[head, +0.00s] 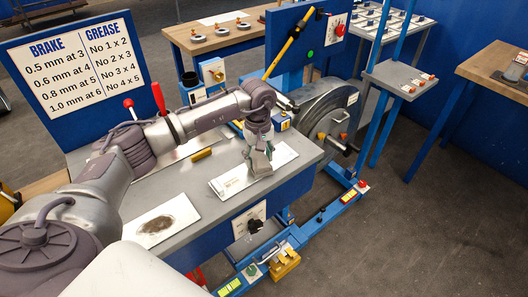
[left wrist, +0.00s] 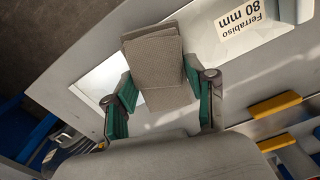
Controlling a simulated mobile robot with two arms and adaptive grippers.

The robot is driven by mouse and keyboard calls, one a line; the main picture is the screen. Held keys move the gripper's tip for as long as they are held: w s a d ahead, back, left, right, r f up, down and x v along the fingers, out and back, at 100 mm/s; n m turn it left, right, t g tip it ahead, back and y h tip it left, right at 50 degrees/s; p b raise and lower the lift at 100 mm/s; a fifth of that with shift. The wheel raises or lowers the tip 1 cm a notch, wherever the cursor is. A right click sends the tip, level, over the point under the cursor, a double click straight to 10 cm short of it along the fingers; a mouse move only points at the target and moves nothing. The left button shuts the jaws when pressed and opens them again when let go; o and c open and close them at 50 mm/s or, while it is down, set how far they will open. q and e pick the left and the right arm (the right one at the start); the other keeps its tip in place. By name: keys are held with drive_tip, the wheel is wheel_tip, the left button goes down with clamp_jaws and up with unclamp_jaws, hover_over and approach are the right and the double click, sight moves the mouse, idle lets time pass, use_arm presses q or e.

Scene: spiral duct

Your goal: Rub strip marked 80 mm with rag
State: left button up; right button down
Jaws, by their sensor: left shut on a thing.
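The strip marked 80 mm (head: 277,158) is a pale metal sheet lying on the grey bench top. Its label, reading "Ferrabiso 80 mm" (left wrist: 252,22), shows in the left wrist view, and the strip's bare surface (left wrist: 100,84) shows beside the rag. My left gripper (head: 258,160) points down over the strip. Its green-padded fingers (left wrist: 157,92) are shut on the rag (left wrist: 155,62), a grey-tan folded pad. The rag covers part of the strip; I cannot tell whether it touches it. My right gripper is not in view.
A second pale sheet with a dark smudge (head: 160,222) lies at the bench's front left. A yellow block (head: 202,154) lies behind the strip. A grey drum machine (head: 330,112) stands at the bench's right end. A brake and grease sign (head: 75,70) stands at left.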

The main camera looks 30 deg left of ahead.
sight(248, 172)
use_arm(q)
drive_tip(key=shift+s+a+f, duration=0.1)
drive_tip(key=shift+s+a, duration=0.25)
drive_tip(key=shift+s, duration=0.55)
drive_tip(key=shift+s+a+f, duration=0.1)
drive_tip(key=shift+s+a, duration=0.2)
drive_tip(key=shift+s, duration=0.6)
drive_tip(key=shift+r+p, duration=1.6)
drive_tip(key=shift+r, duration=1.5)
drive_tip(key=shift+r+p, duration=0.7)
drive_tip(key=shift+r, duration=0.85)
